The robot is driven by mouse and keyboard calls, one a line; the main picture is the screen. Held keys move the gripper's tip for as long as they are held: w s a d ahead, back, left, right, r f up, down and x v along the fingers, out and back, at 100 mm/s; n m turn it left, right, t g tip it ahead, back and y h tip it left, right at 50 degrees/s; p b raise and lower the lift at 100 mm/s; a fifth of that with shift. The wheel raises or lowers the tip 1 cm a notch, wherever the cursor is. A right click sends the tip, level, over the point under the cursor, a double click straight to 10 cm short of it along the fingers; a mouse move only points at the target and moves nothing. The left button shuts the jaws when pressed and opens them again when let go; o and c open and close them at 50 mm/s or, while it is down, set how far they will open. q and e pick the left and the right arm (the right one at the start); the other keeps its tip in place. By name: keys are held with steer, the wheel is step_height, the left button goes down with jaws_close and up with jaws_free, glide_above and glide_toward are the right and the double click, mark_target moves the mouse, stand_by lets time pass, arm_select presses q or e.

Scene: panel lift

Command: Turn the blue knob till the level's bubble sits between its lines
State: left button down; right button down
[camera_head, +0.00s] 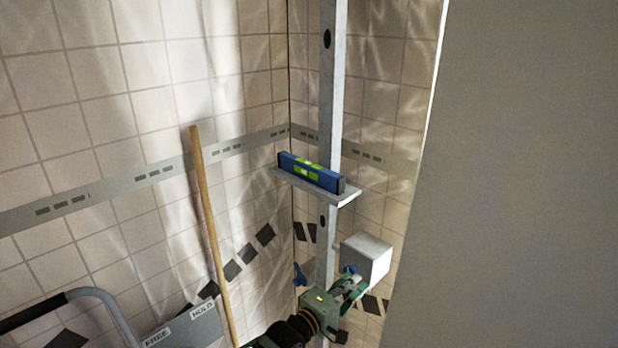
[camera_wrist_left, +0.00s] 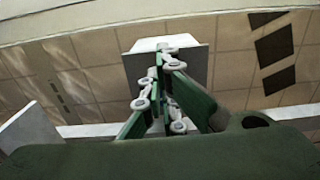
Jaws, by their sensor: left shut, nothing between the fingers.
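The level (camera_head: 311,172) is a blue bar with bright green vial windows, resting on a small grey shelf (camera_head: 345,196) on the upright post. The bubble is too small to read. A blue winged piece (camera_head: 300,274) that looks like the knob shows at the post's left side, low down. Another small blue bit (camera_head: 349,269) shows beside my gripper; I cannot tell whether both belong to one knob. My left gripper (camera_head: 354,288) is shut and empty, right of the post and just under a grey box. The wrist view shows its green fingers (camera_wrist_left: 163,75) together, without the knob. My right gripper is out of view.
The grey box (camera_head: 367,258) is close above my left fingers; a pale block also shows beyond them in the wrist view (camera_wrist_left: 190,62). A wooden pole (camera_head: 207,220) leans on the tiled wall. A FREE/HOLD plate (camera_head: 182,333) is lower left. A grey panel (camera_head: 530,180) fills the right.

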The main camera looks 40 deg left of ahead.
arm_select(q)
steer(key=shift+w, duration=0.25)
steer(key=shift+r, duration=0.35)
steer(key=shift+w, duration=0.1)
steer(key=shift+a+r+b, duration=0.2)
steer(key=shift+a+b, duration=0.1)
steer(key=shift+f+b, duration=0.45)
steer(key=shift+f, duration=0.25)
steer(key=shift+w+f+b, duration=0.2)
steer(key=shift+f+b, duration=0.2)
steer(key=shift+b, duration=0.1)
steer(key=shift+s+d+f, duration=0.1)
steer(key=shift+d+f, duration=0.05)
steer(key=shift+f, duration=0.05)
